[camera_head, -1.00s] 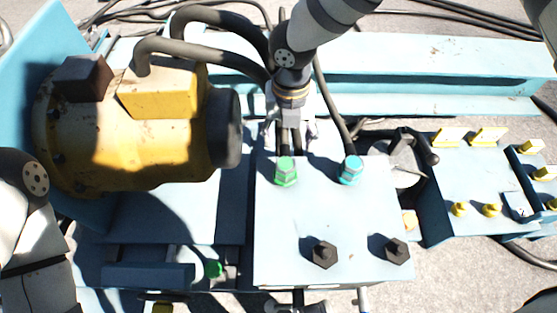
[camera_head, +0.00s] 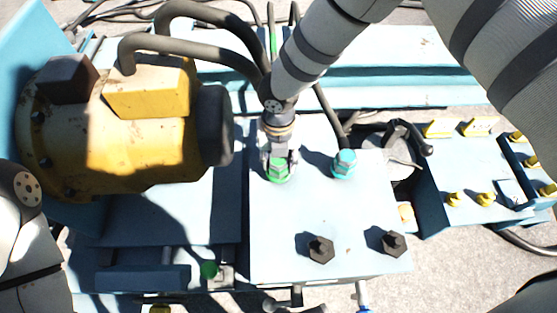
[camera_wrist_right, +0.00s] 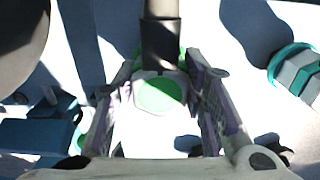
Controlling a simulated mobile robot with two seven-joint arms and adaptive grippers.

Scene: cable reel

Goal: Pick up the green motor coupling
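The green coupling (camera_head: 278,172), a hexagonal fitting with a pale top, stands on the light-blue plate, left of a similar teal fitting (camera_head: 343,164). My right gripper (camera_head: 279,163) points down over it, its fingertips around its upper part. In the right wrist view, the green coupling (camera_wrist_right: 160,96) sits between the two fingers of my right gripper (camera_wrist_right: 163,95), which are apart with gaps visible on both sides. A dark cylindrical part overlaps its upper side there. The teal fitting (camera_wrist_right: 297,72) is at the right. My left arm shows at the left edge, but its gripper is out of view.
A yellow motor (camera_head: 115,130) with thick dark hoses (camera_head: 195,48) stands close at the left. Two black hex bolts (camera_head: 320,249) rise from the plate's front. A dark handle (camera_head: 408,135) and several yellow fittings are at the right. Another green piece (camera_head: 209,269) sits lower left.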

